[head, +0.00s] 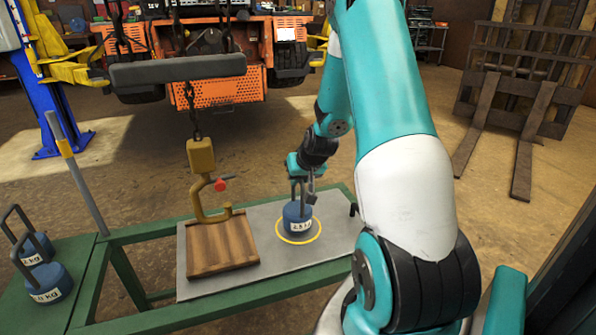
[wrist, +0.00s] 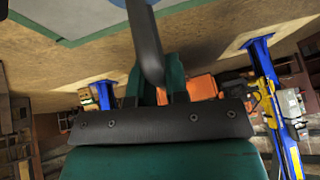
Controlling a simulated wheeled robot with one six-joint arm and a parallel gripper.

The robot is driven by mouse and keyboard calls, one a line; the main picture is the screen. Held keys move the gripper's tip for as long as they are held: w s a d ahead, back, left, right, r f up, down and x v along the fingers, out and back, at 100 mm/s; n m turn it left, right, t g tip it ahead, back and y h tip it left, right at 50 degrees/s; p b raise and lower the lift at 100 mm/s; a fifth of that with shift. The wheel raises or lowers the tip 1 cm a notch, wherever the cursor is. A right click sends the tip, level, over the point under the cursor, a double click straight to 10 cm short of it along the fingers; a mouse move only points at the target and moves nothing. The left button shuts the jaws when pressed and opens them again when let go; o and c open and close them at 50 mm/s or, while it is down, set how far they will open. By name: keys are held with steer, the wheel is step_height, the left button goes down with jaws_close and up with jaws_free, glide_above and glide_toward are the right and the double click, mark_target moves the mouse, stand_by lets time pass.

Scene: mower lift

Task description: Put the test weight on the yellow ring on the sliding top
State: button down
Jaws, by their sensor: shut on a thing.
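The test weight (head: 297,216) is a blue cylinder with a white label and a dark handle. In the head view it is upright within the yellow ring (head: 282,236) on the grey sliding top (head: 338,232). I cannot tell whether its base touches the top or hangs just above it. My gripper (head: 301,180) is above the weight, shut on its handle. In the wrist view the dark handle (wrist: 145,40) runs up from between the teal fingers of my gripper (wrist: 155,80). Only a sliver of the blue body (wrist: 118,3) shows there.
A wooden board (head: 222,246) lies on the top's left part, with a brass hook (head: 203,165) hanging on a chain above it. Two other blue weights (head: 48,283) (head: 38,248) stand on the green bench at left. A post (head: 82,190) rises between.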

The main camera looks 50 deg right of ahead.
steer(key=shift+w+d+f, duration=0.1)
steer(key=shift+w, duration=0.05)
steer(key=c, duration=1.5)
jaws_free()
steer(key=shift+f, duration=0.2)
steer(key=o, duration=0.4)
